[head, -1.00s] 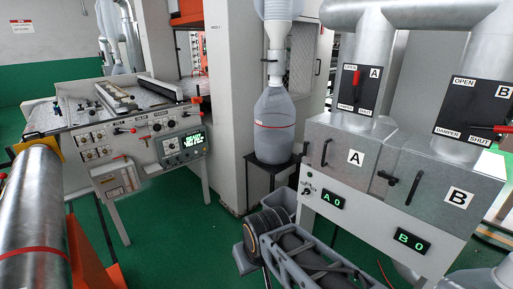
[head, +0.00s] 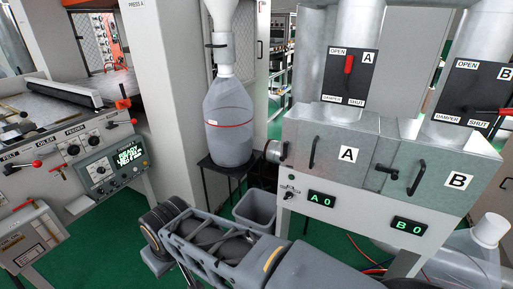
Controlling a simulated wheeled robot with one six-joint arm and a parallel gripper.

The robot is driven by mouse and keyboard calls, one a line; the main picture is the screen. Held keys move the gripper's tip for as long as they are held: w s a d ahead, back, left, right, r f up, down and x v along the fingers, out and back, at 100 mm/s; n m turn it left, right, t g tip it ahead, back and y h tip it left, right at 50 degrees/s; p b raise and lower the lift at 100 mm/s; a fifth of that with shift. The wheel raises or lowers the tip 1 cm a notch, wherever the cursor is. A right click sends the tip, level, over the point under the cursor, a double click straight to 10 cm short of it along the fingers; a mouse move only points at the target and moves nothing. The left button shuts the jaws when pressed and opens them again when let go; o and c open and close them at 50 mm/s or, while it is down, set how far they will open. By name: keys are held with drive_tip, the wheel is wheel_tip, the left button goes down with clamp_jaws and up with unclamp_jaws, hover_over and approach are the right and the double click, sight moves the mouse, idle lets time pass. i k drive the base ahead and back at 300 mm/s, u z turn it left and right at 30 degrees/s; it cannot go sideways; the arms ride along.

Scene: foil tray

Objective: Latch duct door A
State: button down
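Duct door A (head: 333,166) is a grey metal panel with a white "A" label on the duct box, right of centre in the head view. It looks flush with the box front; I cannot tell whether it is fully closed. A dark upright handle (head: 312,151) is on its left part. A small dark latch piece (head: 285,151) shows at the box's left edge; its exact setting is too small to tell. My gripper is not in view; only links of my arm show low in the middle, in front of the duct cabinet.
Door B (head: 425,188) is to the right, with a dark latch (head: 387,171) at its left. Damper panel A (head: 346,78) has a red lever pointing up. A grey bin (head: 257,209) and a jug (head: 229,123) on a black stand are left of the cabinet. Hoses lie at lower right.

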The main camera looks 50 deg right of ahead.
sight(285, 143)
drive_tip(key=z, duration=0.35)
drive_tip(key=i, duration=0.95)
drive_tip(key=z, duration=0.5)
